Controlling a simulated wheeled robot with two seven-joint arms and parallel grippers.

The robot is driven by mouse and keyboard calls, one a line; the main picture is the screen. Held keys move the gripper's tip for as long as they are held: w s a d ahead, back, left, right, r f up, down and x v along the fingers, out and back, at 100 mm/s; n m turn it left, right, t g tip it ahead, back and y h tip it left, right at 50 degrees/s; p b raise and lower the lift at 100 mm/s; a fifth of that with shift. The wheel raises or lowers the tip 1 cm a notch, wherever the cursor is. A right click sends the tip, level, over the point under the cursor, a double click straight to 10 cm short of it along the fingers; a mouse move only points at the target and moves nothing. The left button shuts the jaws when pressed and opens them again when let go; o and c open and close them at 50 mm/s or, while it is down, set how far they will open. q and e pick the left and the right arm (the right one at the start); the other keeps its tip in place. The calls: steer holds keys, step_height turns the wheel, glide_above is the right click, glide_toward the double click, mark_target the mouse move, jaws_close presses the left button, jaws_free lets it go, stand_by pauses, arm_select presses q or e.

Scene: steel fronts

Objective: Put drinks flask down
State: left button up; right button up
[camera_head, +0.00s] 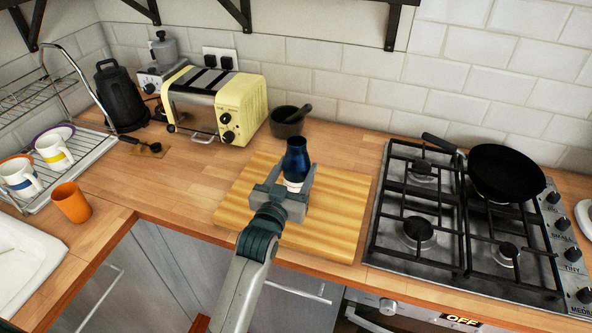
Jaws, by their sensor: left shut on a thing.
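The drinks flask (296,160) is dark blue with a pale lower part. It is upright in the middle of the view, over the wooden chopping board (340,205). My left gripper (293,188) is shut on the flask's lower part, with one finger on each side. The gripper hides the flask's base, so I cannot tell whether it touches the board. My right gripper is not in view.
A gas hob (415,235) with a black frying pan (503,172) lies to the right. An orange cup (71,202) and dish rack (75,165) are at left.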

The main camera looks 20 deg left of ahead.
arm_select(q)
steer(key=o, duration=0.8)
steer(key=shift+f, duration=0.15)
steer(key=o, duration=0.5)
steer(key=shift+c, duration=0.2)
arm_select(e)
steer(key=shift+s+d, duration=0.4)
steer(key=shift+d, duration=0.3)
arm_select(q)
steer(key=shift+r, duration=0.25)
steer(key=shift+s+f, duration=0.15)
steer(key=shift+s, duration=0.55)
steer(key=s+b, duration=0.3)
steer(key=s, duration=0.7)
steer(key=shift+s+a, duration=0.2)
steer(key=shift+s, duration=0.1)
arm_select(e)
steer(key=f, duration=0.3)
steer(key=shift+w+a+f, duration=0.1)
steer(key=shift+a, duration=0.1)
